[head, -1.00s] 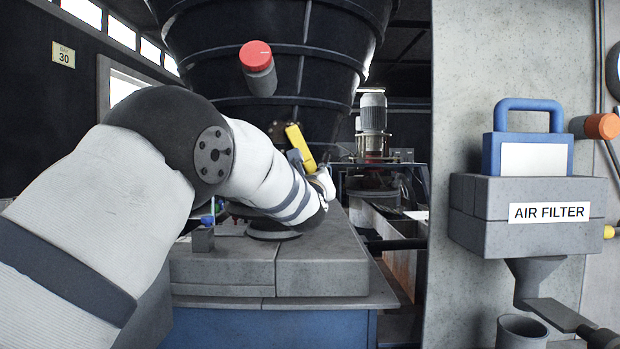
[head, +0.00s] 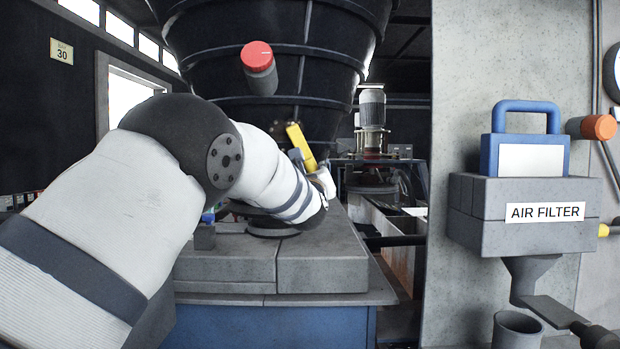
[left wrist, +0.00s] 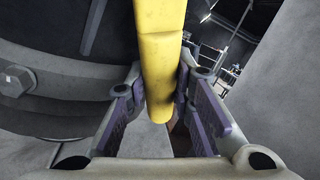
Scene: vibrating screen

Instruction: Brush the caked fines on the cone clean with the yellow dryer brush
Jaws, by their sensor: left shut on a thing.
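The yellow dryer brush (head: 301,147) stands tilted in my left gripper (head: 316,177), just in front of the lower part of the cone. In the left wrist view the brush's yellow handle (left wrist: 160,60) lies between the two fingers of the left gripper (left wrist: 160,98), which are shut on it. The bristles cannot be made out. The large black ribbed cone (head: 330,85) hangs above the grey slab. I cannot make out caked fines clearly, and my left arm hides part of the lower cone. My right gripper is not in view.
A red-capped cylinder (head: 258,66) juts out in front of the cone. The grey slab (head: 322,262) sits on a blue base below my arm. A motor (head: 372,112) stands behind on the right. The air filter housing (head: 524,215) is on the right wall.

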